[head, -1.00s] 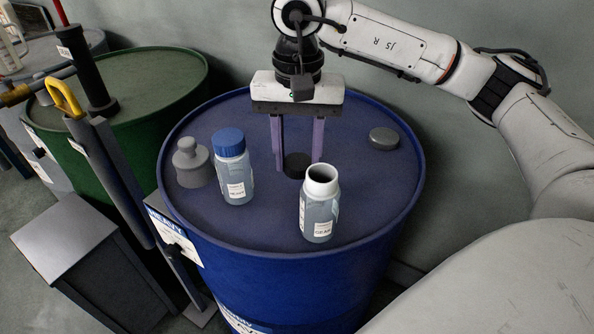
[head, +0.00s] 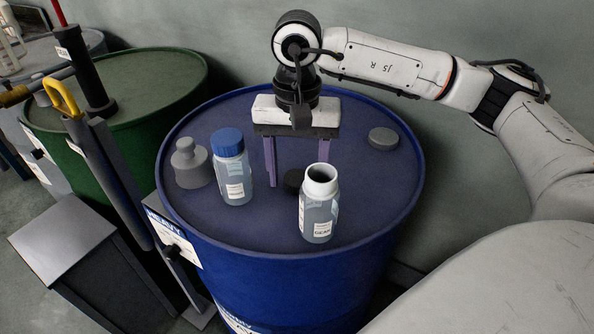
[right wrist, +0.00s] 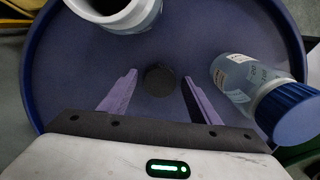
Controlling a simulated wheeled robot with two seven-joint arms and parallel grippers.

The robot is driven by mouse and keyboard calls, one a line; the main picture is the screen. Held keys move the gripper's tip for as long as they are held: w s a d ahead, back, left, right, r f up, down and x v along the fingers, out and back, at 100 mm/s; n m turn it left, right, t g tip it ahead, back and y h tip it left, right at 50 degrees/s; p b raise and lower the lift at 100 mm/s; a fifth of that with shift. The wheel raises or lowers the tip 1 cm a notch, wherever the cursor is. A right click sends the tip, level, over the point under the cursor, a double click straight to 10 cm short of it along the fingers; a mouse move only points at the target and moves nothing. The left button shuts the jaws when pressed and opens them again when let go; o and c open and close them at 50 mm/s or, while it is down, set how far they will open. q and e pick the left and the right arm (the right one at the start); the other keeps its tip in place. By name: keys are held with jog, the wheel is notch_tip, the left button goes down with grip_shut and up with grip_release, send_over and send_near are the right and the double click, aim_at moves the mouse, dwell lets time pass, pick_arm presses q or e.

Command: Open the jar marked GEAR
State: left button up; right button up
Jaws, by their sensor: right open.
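The jar marked GEAR (head: 318,215) stands upright on the blue drum, with its white mouth uncovered; its top also shows in the right wrist view (right wrist: 118,14). A small black cap (head: 293,181) lies on the drum just behind it, partly hidden by the jar in the head view. My right gripper (head: 298,174) is open above the drum lid, its purple fingers on either side of the cap and apart from it. The right wrist view shows the cap (right wrist: 160,79) between the fingertips. My left gripper is not in view.
A second jar (head: 235,178) with a blue cap stands left of the gripper. A grey stepped piece (head: 191,165) and a flat grey disc (head: 384,138) also rest on the blue drum (head: 385,205). A green drum (head: 150,85) with a yellow-handled pump stands at left.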

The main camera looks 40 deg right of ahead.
aim_at(297, 178)
jog(key=shift+r, duration=0.1)
notch_tip(297, 178, up, 12)
jog(key=p, duration=0.1)
dwell(0.4)
